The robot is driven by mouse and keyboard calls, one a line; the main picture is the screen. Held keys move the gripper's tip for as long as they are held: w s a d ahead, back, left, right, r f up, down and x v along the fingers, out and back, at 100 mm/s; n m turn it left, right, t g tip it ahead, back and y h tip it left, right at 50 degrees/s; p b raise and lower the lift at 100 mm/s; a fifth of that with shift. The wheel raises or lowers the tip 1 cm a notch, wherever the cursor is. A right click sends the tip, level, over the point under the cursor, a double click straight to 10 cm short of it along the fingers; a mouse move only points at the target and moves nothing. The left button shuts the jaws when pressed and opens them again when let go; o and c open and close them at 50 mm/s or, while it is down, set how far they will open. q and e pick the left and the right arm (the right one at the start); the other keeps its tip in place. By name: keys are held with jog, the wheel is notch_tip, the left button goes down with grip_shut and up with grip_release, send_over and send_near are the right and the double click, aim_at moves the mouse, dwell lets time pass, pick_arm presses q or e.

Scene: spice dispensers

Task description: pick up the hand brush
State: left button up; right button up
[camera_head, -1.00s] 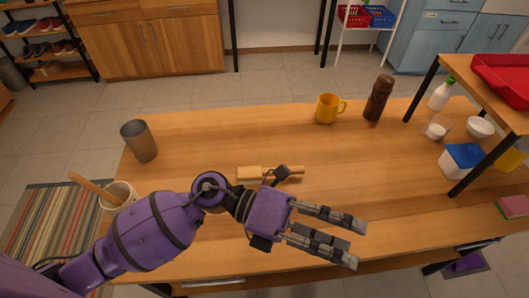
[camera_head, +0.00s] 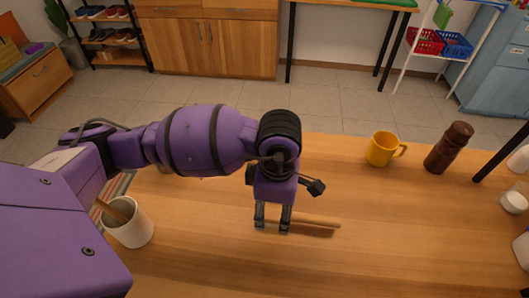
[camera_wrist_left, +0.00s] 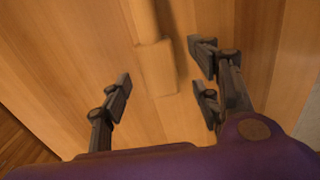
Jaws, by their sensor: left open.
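The hand brush lies on the wooden table, with its light wooden handle (camera_head: 318,221) showing to the right of my left gripper (camera_head: 272,223) in the head view. The gripper hides the rest of it there. In the left wrist view, the brush (camera_wrist_left: 157,68) runs down from the top, a narrower part leading to a wider block. My left gripper (camera_wrist_left: 166,84) is open, with one finger to the left of the block and two to its right. I see no finger closed on it. The gripper points down at the table. Its exact height above the brush is hard to tell. My right gripper is not in view.
A white crock (camera_head: 130,228) with a wooden utensil stands at the left. A yellow mug (camera_head: 381,150) and a brown bottle (camera_head: 449,148) stand at the back right. White containers sit at the far right edge. The table front right of the brush is clear.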

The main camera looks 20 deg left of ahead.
aim_at(275, 212)
pick_arm(q)
jog(key=f, duration=0.3)
jog(key=shift+w+f, duration=0.1)
jog(key=shift+w, duration=0.1)
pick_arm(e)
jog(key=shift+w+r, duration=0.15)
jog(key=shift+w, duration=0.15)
pick_arm(q)
jog(key=shift+c, duration=0.4)
jog(key=c, duration=1.3)
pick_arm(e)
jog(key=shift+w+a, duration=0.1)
